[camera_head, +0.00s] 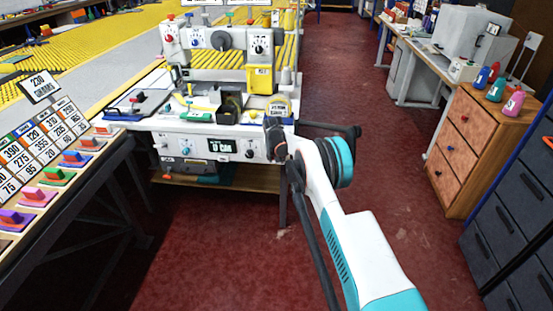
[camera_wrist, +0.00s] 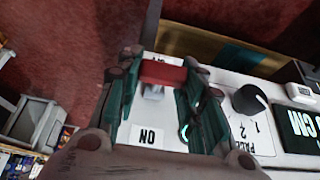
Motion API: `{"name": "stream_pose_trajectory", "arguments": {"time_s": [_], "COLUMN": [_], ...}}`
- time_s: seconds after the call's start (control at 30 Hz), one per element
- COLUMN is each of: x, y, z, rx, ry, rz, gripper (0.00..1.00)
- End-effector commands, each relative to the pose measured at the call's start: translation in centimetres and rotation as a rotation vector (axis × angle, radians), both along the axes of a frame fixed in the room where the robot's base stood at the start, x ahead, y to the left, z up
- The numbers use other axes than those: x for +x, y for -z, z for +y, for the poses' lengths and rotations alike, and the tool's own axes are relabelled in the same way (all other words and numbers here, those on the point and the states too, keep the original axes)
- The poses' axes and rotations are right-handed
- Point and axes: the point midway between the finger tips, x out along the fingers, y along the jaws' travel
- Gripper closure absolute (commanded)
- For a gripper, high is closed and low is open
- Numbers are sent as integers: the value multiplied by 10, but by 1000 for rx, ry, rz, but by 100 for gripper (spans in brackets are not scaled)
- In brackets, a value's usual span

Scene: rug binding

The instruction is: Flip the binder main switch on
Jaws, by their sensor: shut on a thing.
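The binder (camera_head: 180,138) stands at the end of the yellow-topped table, with a white front panel and a dark display. My gripper (camera_head: 272,140) is at the right end of this panel and hides the switch in the head view. In the wrist view, the main switch (camera_wrist: 163,73) shows as a red handle on a short grey stem. My gripper (camera_wrist: 160,88) is shut on the red handle, with a green-grey finger on each side. A white label (camera_wrist: 150,136) with upside-down lettering lies on one side of the stem. Another label across from it is partly hidden.
A black knob (camera_wrist: 251,99) and a lit display (camera_wrist: 297,122) are beside the switch on the panel. A sample rack (camera_head: 45,170) stands at the left, and a wooden drawer cabinet (camera_head: 465,150) at the right. The red floor between is clear.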

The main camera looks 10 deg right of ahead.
Motion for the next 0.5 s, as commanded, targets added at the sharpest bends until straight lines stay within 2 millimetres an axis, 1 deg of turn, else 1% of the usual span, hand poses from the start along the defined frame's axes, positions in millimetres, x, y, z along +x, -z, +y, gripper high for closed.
{"name": "stream_pose_trajectory", "arguments": {"time_s": [0.2, 0.5], "x": [1, 2], "y": [-2, -3], "z": [0, 0], "rx": [16, 18], "ry": [0, 0], "rz": [45, 56], "gripper": [88, 88]}}
